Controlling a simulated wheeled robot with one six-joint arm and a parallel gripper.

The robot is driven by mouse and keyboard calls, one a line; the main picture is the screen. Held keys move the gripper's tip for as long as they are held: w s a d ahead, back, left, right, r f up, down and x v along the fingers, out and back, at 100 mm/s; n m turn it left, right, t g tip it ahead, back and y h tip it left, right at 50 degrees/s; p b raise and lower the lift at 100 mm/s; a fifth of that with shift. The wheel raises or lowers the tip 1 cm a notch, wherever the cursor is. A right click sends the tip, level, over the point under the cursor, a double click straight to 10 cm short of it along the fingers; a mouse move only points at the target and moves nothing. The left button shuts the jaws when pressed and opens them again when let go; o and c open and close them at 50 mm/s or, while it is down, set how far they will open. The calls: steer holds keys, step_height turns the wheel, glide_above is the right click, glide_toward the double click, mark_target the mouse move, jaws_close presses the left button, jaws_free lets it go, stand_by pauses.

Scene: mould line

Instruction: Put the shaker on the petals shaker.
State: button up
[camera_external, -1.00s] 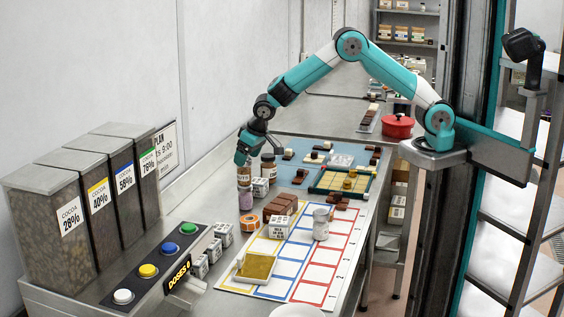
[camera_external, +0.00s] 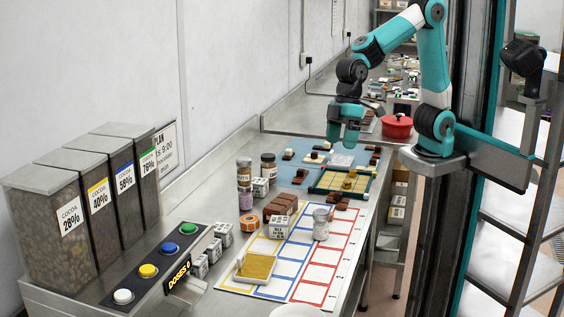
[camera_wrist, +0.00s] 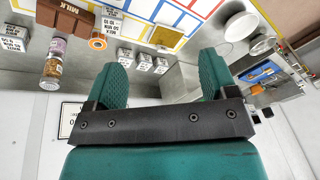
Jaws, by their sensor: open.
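A purple-filled shaker (camera_external: 244,198) stands on the counter at the back left, beside small white boxes. A brownish shaker with a pale label (camera_external: 243,174) stands upright on top of it, roughly in line. The two also show in the wrist view, the purple one (camera_wrist: 59,46) and the brownish one (camera_wrist: 51,72). Which is the petals shaker cannot be read from a label; the purple one looks like it. My gripper (camera_external: 343,140) is open and empty, well right of the stack and above the counter. Its fingers also show apart in the wrist view (camera_wrist: 163,77).
Another brown jar (camera_external: 268,167) stands just right of the stack. A glass shaker (camera_external: 321,224) stands on the colored grid mat (camera_external: 318,273). Chocolate blocks (camera_external: 283,204), a green-framed tray (camera_external: 318,187) and a red pot (camera_external: 397,127) are nearby. Cocoa bins (camera_external: 58,222) line the left.

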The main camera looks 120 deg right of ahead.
steer(key=s+a+n+g+y, duration=0.1)
steer(key=s+a+n, duration=0.3)
steer(key=s, duration=0.6)
steer(key=s+a+n+g+y, duration=0.1)
steer(key=s+a+n, duration=0.2)
steer(key=s+a, duration=0.4)
steer(key=s, duration=0.3)
steer(key=shift+s+a+r+n+g+y, duration=0.2)
steer(key=shift+s+a+n+g+y, duration=0.1)
steer(key=shift+n+g, duration=0.1)
